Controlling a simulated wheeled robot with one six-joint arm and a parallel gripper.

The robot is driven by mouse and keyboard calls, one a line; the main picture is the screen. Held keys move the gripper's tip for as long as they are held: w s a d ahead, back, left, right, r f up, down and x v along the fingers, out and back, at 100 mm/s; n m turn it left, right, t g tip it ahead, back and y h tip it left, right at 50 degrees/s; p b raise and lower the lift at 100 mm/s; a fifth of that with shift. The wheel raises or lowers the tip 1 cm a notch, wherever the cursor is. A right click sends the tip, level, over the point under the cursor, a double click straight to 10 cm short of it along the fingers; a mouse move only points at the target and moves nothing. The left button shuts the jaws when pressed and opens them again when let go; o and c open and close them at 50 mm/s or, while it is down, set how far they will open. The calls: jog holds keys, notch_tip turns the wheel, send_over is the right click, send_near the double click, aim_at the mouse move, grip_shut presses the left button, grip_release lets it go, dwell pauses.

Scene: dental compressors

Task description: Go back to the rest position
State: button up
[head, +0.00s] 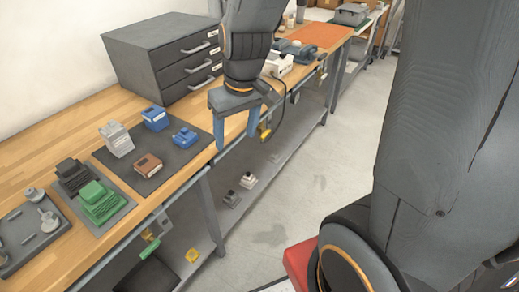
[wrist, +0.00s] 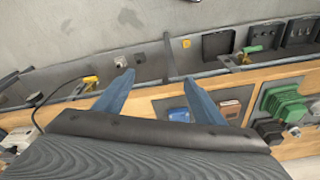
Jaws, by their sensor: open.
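My gripper (head: 235,128) hangs over the front edge of the wooden workbench (head: 150,93), with its two blue fingers apart and pointing down. Nothing is between the fingers. In the wrist view my gripper (wrist: 158,97) also shows open and empty, above the bench edge. The dark mat (head: 178,168) lies left of my gripper, and a blue part (head: 185,137) on it is the nearest object to the fingers.
A grey drawer cabinet (head: 150,62) stands behind my gripper. Another blue part (head: 155,118), a brown block (head: 148,164), a grey part (head: 117,139) and green blocks (head: 101,202) sit on the bench. A lower shelf (head: 262,172) runs beneath. The floor (head: 335,150) at right is open.

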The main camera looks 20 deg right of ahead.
jog(key=s+d+f+m+g, duration=0.1)
jog(key=s+d+f+m, duration=0.1)
jog(key=s+d, duration=0.3)
jog(key=s, duration=0.3)
jog(key=shift+f+m+h, duration=0.15)
jog(key=shift+m+h, duration=0.25)
